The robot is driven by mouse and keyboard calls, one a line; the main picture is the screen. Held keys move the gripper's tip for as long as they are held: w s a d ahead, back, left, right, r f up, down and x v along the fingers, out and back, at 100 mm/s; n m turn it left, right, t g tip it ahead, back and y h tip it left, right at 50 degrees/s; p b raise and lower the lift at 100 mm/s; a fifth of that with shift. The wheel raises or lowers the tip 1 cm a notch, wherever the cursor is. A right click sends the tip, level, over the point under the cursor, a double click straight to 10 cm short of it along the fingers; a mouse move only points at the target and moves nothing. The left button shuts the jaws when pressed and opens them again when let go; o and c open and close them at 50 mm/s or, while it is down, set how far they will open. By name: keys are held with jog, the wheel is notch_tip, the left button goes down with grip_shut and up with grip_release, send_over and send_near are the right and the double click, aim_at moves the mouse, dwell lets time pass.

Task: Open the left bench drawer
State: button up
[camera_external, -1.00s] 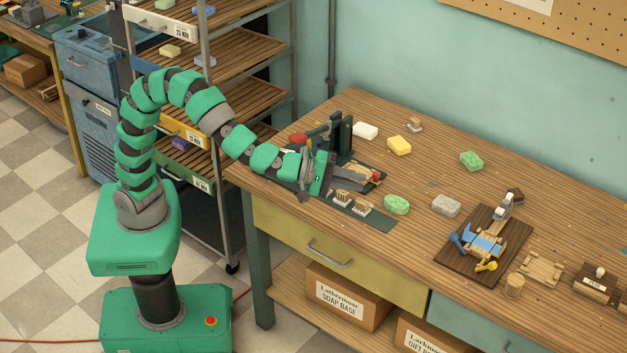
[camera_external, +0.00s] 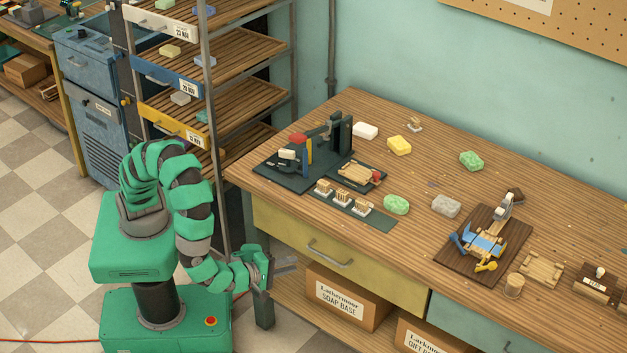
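The left bench drawer (camera_external: 385,280) is the yellow front under the bench top, and it is closed flush. Its grey bar handle (camera_external: 330,254) sits at the middle of the front. My gripper (camera_external: 292,263) is low in front of the bench, near the left bench leg, with its grey fingers pointing right toward the drawer. It is to the left of the handle and apart from it. The fingers are small here, and I cannot tell whether they are open or shut. Nothing shows held in them.
The bench top (camera_external: 440,150) holds a dark press (camera_external: 335,135), several soaps and a wooden board with a blue-and-yellow tool. A SOAP BASE box (camera_external: 345,300) stands on the shelf below the drawer. A teal drawer (camera_external: 480,325) is to the right. A rack stands behind my arm.

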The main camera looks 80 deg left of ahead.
aim_at(324, 255)
jog(key=b+x, duration=0.2)
jog(key=x, duration=1)
jog(key=shift+w, duration=0.25)
grip_shut()
